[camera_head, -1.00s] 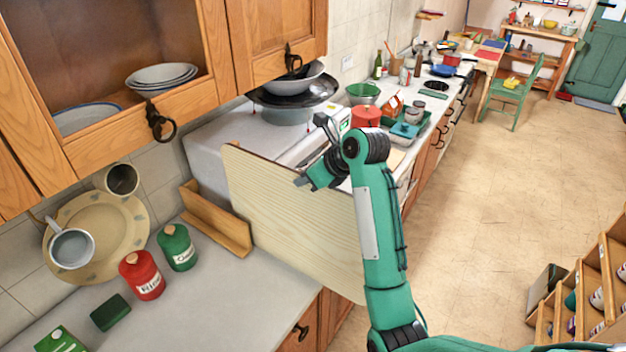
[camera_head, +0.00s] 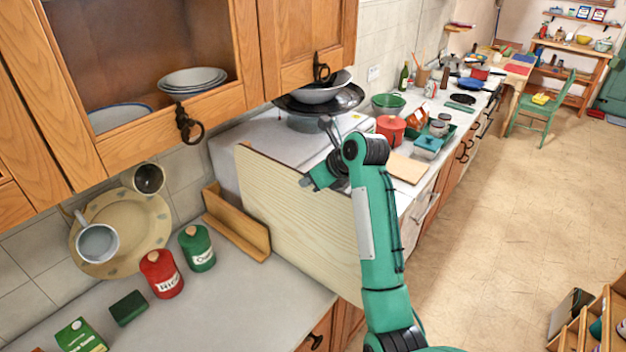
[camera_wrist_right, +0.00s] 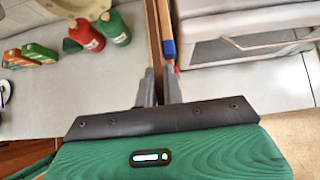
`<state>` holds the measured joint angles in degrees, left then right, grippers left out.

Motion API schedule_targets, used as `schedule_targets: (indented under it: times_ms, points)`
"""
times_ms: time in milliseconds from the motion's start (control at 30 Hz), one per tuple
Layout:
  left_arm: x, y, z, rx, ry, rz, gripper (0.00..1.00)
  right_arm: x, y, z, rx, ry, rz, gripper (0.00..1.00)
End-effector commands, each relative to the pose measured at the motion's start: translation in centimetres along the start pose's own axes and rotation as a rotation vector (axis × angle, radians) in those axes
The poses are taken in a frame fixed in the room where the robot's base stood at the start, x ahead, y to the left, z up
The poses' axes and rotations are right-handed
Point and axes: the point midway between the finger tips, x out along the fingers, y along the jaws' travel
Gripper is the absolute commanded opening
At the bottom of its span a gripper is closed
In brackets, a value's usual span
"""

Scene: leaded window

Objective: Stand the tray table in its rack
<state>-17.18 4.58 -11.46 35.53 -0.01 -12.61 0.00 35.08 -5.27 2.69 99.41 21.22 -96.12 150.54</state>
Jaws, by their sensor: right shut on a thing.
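The tray table is a pale wood-grain board (camera_head: 295,225), upright on edge in the head view, beside the counter's white appliance. My right gripper (camera_head: 310,180) is shut on its upper edge; in the right wrist view, the fingers (camera_wrist_right: 160,88) close on the thin edge of the board (camera_wrist_right: 155,35). The rack looks to be the brown wooden holder (camera_head: 237,232) on the counter, just left of the board. The board's near left end overlaps the rack's right end in the picture; I cannot tell whether they touch. The board's lower edge is partly behind my arm. My left gripper is out of view.
A red canister (camera_head: 161,274) and green canister (camera_head: 197,248) stand left of the rack, with a dark green block (camera_head: 128,308) nearby. The white appliance (camera_head: 290,138) is behind the board. A wall cupboard (camera_head: 150,80) hangs above. Bare counter (camera_head: 245,300) lies in front.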

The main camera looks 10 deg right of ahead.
Motion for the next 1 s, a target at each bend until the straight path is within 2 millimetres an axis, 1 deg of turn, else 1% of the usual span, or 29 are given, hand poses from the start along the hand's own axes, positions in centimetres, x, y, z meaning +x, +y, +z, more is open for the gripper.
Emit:
schedule_targets:
  times_ms: [33, 267, 300, 400, 633, 767, 867, 967, 1000]
  points:
    - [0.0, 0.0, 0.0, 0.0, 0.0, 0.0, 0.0, -0.1, 0.0, 0.3, -0.002, -0.006, -0.002, 0.0]
    - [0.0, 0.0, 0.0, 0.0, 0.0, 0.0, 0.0, -0.1, 0.0, 0.3, -0.002, -0.006, -0.002, 0.0]
    - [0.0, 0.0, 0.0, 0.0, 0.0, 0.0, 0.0, -0.1, 0.0, 0.3, -0.002, -0.006, -0.002, 0.17]
    - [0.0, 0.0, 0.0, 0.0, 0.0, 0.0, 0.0, -0.1, 0.0, 0.2, -0.001, -0.005, -0.001, 0.34]
    - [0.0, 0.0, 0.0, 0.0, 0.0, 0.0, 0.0, 0.1, 0.0, -0.1, 0.001, 0.003, 0.001, 0.34]
    - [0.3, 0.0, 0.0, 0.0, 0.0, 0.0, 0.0, -0.3, 0.0, -0.1, 0.001, 0.0, 0.0, 0.34]
    - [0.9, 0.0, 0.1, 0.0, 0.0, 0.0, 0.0, -1.4, -0.1, -0.1, 0.0, -0.003, -0.002, 0.34]
    - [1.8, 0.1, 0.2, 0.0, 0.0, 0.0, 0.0, -3.4, 0.0, -0.1, -0.001, -0.007, -0.003, 0.34]
    - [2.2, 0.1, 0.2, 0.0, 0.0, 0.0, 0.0, -4.3, 0.0, -0.1, -0.001, -0.007, -0.003, 0.34]
